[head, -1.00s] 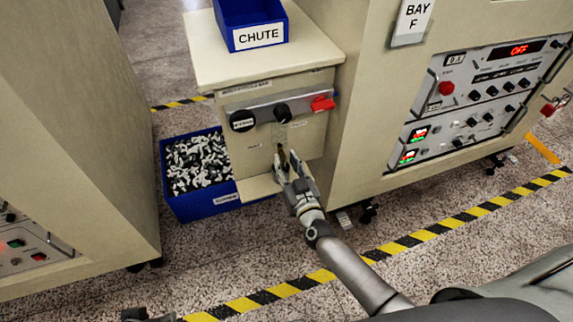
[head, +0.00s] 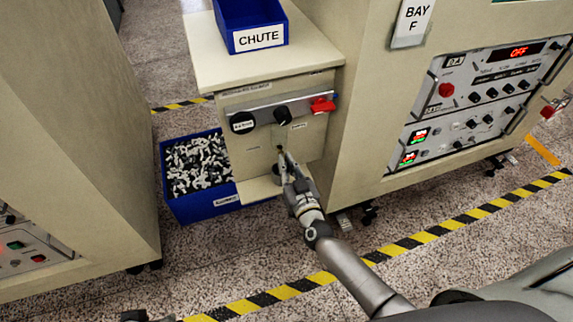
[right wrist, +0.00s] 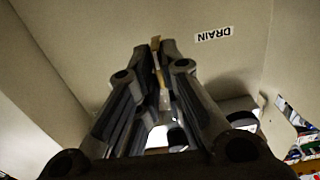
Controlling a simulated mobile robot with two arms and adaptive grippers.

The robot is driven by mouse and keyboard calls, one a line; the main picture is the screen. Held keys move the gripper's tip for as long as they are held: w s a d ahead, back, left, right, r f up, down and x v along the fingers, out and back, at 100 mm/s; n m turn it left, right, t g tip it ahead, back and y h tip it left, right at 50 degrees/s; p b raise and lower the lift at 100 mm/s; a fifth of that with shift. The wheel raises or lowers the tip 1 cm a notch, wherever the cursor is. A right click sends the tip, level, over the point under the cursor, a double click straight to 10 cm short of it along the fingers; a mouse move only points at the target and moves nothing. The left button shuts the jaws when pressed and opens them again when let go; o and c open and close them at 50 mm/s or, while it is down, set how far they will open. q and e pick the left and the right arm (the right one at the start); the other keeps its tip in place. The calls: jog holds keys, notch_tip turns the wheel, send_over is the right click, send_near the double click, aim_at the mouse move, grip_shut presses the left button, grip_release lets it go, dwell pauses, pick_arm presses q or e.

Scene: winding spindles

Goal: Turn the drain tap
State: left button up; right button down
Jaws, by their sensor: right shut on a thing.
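The exact grip on the tap is partly hidden. A dark part at the bottom left edge (head: 135,315) may be my left gripper; its jaws cannot be made out.
The cabinet carries black knobs (head: 282,115) and a red handle (head: 322,105) above the tap. A small ledge (head: 256,190) juts out below. A blue bin of mixed parts (head: 178,207) stands left. A blue CHUTE box (head: 258,39) sits on top. Striped tape (head: 400,243) crosses the floor.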

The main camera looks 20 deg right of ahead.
pick_arm(q)
jog(key=w+d+r+t+b, duration=0.1)
jog(key=w+d+t+b, duration=0.1)
jog(key=w, duration=0.4)
jog(key=shift+t+h, duration=0.4)
jog(key=shift+t, duration=0.3)
pick_arm(e)
jog(key=shift+d+f+m, duration=0.1)
jog(key=shift+f+m, duration=0.05)
jog(key=shift+m, duration=4.3)
jog(key=shift+d+f+m, duration=0.1)
jog(key=shift+m, duration=4.35)
pick_arm(q)
jog(key=shift+w, duration=0.1)
pick_arm(e)
jog(key=c, duration=1.6)
grip_release()
jog(key=shift+o, duration=0.2)
jog(key=s, duration=1.2)
jog(key=shift+d, duration=0.2)
